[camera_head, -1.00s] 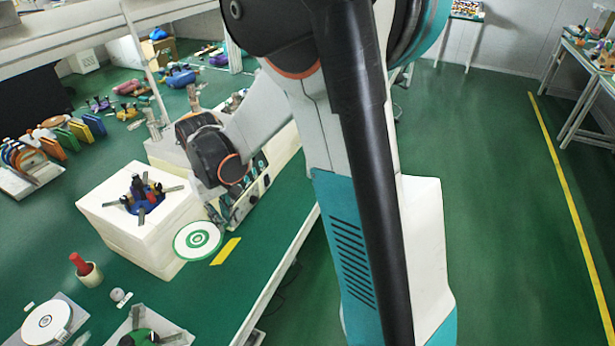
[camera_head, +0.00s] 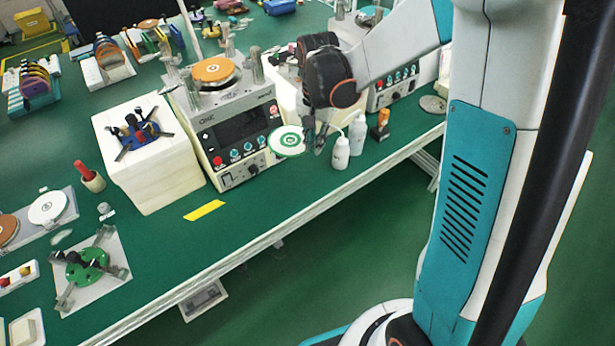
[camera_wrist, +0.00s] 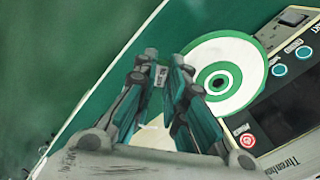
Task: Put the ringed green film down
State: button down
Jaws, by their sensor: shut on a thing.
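The film hangs in front of the right side of a machine with a dark screen (camera_head: 240,135), above the green bench. In the wrist view the film (camera_wrist: 238,58) lies beside the fingertips of my gripper (camera_wrist: 168,72), in front of the machine's panel. Part of its edge is hidden by a finger.
Two white bottles (camera_head: 341,155) stand close right of my gripper, beside an orange-topped item (camera_head: 381,122). A white block (camera_head: 158,178) with a blue fixture stands left. A yellow strip (camera_head: 205,210) lies on bare bench. A green fixture (camera_head: 87,266) sits front left.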

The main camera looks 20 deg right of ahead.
aim_at(316, 192)
jog(key=m, duration=0.5)
jog(key=shift+d+m, duration=0.2)
jog(key=shift+m, duration=0.1)
jog(key=shift+f, duration=0.1)
notch_tip(316, 192, down, 20)
jog(key=b, duration=0.6)
jog(key=shift+b, duration=0.35)
jog(key=c, duration=1.6)
grip_release()
jog(key=shift+c, duration=0.2)
